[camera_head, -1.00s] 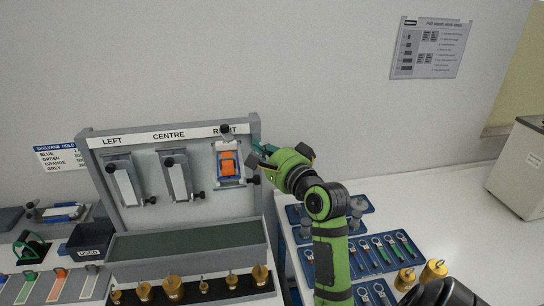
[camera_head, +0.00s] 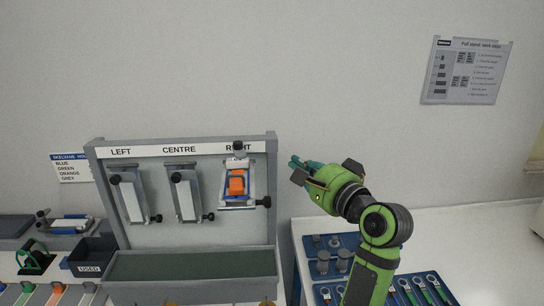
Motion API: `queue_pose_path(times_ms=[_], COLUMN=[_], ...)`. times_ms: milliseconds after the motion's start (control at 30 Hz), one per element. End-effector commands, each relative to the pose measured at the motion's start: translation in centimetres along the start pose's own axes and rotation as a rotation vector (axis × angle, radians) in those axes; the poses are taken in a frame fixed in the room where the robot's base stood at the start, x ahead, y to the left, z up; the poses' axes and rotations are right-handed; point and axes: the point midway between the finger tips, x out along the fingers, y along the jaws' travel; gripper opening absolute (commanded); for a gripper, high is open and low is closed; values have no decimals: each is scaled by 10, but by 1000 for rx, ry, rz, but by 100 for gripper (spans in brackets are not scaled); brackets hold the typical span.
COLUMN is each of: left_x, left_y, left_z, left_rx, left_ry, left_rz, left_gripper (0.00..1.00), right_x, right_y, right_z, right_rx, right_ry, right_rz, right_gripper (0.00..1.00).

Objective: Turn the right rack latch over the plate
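The grey rack (camera_head: 190,233) stands left of centre with LEFT, CENTRE and RIGHT places. In the RIGHT place is a blue-framed plate (camera_head: 226,199) with an orange part (camera_head: 237,183) on it. A black knob (camera_head: 238,147) stands above the plate, and another black knob (camera_head: 264,202) sticks out at its lower right. I cannot tell exactly how the latch lies against the plate. My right gripper (camera_head: 293,162) is just right of the rack, apart from both knobs, with nothing visible in it. Its teal fingertips show small and partly overlapped. My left gripper is out of view.
The LEFT (camera_head: 133,200) and CENTRE (camera_head: 187,198) holders have similar black knobs. A dark bin (camera_head: 88,268) marked USED is at the left. A blue tray (camera_head: 322,293) with tools lies below my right arm. The wall behind is bare except for signs.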

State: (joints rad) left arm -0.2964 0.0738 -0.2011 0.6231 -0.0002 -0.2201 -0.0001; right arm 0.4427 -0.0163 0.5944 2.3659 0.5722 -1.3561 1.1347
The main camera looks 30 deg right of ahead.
Motion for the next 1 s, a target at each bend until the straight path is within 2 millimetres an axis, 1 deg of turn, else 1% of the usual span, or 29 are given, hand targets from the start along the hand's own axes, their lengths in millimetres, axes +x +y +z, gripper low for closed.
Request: queue_pose_path(times_ms=[33,200,400,500,633,800,1000], left_x=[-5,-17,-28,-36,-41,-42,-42], left_y=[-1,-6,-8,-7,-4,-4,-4], left_z=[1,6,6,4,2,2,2], left_rx=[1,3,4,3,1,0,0], left_ry=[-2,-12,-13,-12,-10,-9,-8], left_rz=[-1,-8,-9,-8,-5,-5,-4], left_gripper=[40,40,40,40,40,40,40], right_x=[10,46,87,88,92,93,93], right_y=[-3,-4,-3,-3,-2,0,0], right_z=[1,0,0,19,32,38,39], right_rx=[2,4,1,2,1,0,-1], right_ry=[-2,-2,-1,-2,-1,2,2], right_rz=[2,2,3,2,1,1,1], right_gripper=[0,0,0,0,0,0,0])
